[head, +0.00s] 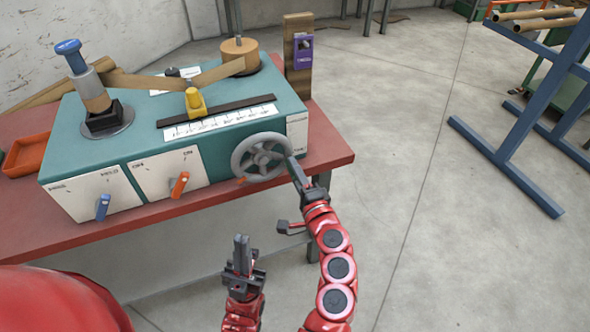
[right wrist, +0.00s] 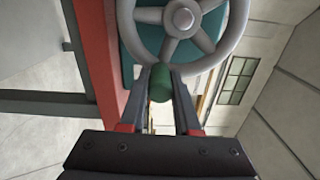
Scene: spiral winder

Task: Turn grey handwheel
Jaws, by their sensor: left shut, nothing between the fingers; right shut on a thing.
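The grey handwheel (head: 261,157) is a spoked ring on the front of the teal winder, near its right end. It also fills the top of the right wrist view (right wrist: 183,20). My right gripper (head: 292,162) is at the wheel's right rim. In the right wrist view its fingers (right wrist: 161,85) are shut on a dark green handle (right wrist: 160,82) at the wheel's lower rim. My left gripper (head: 241,243) is shut and empty, pointing up, in front of the table and apart from the wheel.
The teal winder (head: 75,155) stands on a red table (head: 330,150). Blue (head: 103,207) and orange (head: 179,185) levers stick out from its front panels. An orange tray (head: 28,155) lies at the left. A blue rack (head: 510,150) stands at the right, with clear floor between.

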